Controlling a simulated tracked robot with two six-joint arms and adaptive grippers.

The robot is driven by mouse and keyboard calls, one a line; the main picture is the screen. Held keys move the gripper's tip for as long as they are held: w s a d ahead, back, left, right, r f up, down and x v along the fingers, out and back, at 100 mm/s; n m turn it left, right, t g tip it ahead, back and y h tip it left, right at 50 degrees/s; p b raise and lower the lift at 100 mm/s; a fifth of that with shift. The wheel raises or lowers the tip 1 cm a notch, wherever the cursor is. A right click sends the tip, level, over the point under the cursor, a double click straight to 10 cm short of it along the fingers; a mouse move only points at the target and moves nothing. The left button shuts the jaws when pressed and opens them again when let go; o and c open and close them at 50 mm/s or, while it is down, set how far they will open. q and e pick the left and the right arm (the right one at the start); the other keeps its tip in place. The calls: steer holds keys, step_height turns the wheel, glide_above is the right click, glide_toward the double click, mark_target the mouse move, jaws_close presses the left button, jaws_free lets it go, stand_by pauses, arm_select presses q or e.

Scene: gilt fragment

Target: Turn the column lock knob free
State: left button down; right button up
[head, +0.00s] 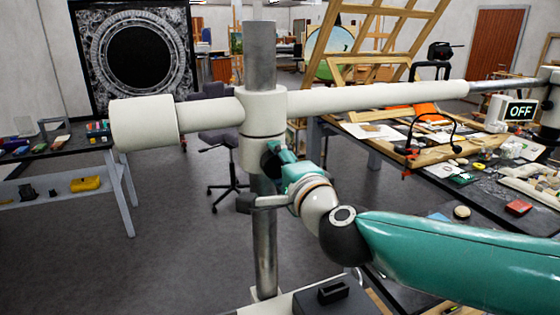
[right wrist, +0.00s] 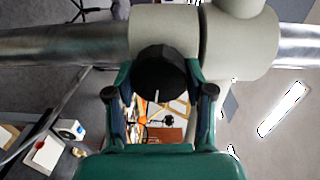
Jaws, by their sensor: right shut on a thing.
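The column (head: 261,55) is an upright metal post with a white clamp collar (head: 265,104) around it and a horizontal white boom through it. The black lock knob (right wrist: 160,72) sticks out of the collar; in the right wrist view it sits between my fingers and has a pale mark on its face. My right gripper (head: 279,160) is at the collar's right side in the head view, shut on the knob. My left gripper is not in view.
The boom (head: 370,97) runs right over a cluttered workbench (head: 480,205) toward a display (head: 521,111) reading OFF. A grey table (head: 125,195) stands left; the floor between is mostly free.

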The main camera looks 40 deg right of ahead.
steer(key=shift+a+f, duration=0.15)
steer(key=shift+f, duration=0.15)
steer(key=o, duration=1.2)
steer(key=shift+c, duration=0.2)
steer(key=shift+r, duration=0.15)
steer(key=shift+s+r, duration=0.1)
steer(key=shift+s, duration=0.15)
steer(key=v, duration=1.1)
steer(key=shift+s, duration=0.25)
